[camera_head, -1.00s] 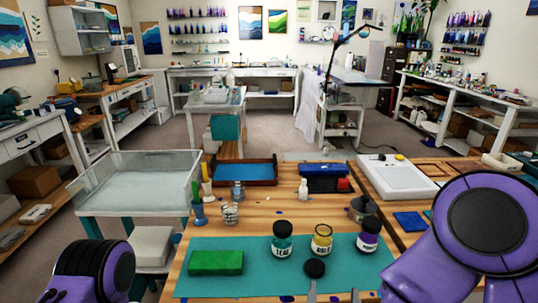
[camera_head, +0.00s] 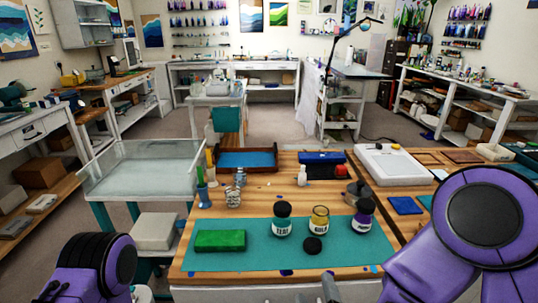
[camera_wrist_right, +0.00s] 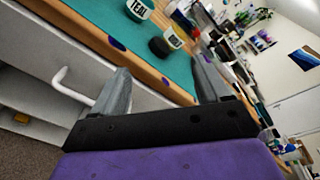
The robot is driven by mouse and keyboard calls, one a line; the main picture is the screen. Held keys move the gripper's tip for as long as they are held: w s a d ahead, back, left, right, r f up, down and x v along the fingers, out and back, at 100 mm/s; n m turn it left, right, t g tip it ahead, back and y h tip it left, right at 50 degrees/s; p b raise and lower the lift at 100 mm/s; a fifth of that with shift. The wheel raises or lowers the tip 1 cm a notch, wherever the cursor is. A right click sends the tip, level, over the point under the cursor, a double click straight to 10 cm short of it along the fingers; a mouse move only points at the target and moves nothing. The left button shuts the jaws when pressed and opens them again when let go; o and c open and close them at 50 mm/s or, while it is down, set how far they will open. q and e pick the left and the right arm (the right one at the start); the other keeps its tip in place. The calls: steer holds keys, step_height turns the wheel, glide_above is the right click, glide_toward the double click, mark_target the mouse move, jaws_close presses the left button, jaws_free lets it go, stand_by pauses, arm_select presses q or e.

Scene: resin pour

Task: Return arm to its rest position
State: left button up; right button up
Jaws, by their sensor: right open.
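My right arm (camera_head: 450,245) comes in at the lower right, purple with a black joint cap. One finger of my right gripper (camera_head: 330,288) shows low, in front of the table's front edge. In the right wrist view the gripper (camera_wrist_right: 162,88) has its two grey fingers well apart with nothing between them. They are in front of a grey drawer front with a white handle (camera_wrist_right: 72,85), near the table edge. My left arm (camera_head: 95,268) shows only as a purple and black link at the lower left. The left gripper cannot be made out.
On a teal mat (camera_head: 265,262) stand teal (camera_head: 282,222), gold (camera_head: 320,220) and purple (camera_head: 363,217) jars. A black lid (camera_head: 313,245) lies near the open gold jar, left of it a green block (camera_head: 220,240). A glass-sided tank (camera_head: 140,170) stands left of the table (camera_head: 255,205).

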steer(key=s+d+f+n+g, duration=0.3)
steer(key=d+f+n+g, duration=0.1)
steer(key=f+n, duration=0.45)
steer(key=s+d+f+n+g, duration=0.3)
steer(key=d+f+n+g, duration=0.15)
steer(key=f+n, duration=0.45)
steer(key=s+d+f+n+g+h, duration=0.1)
steer(key=s+d+f+g+h, duration=0.2)
steer(key=s+d+f, duration=0.7)
steer(key=s+d+g, duration=0.1)
steer(key=s+d, duration=0.1)
steer(key=s, duration=0.2)
steer(key=shift+g, duration=0.35)
steer(key=shift+w, duration=0.1)
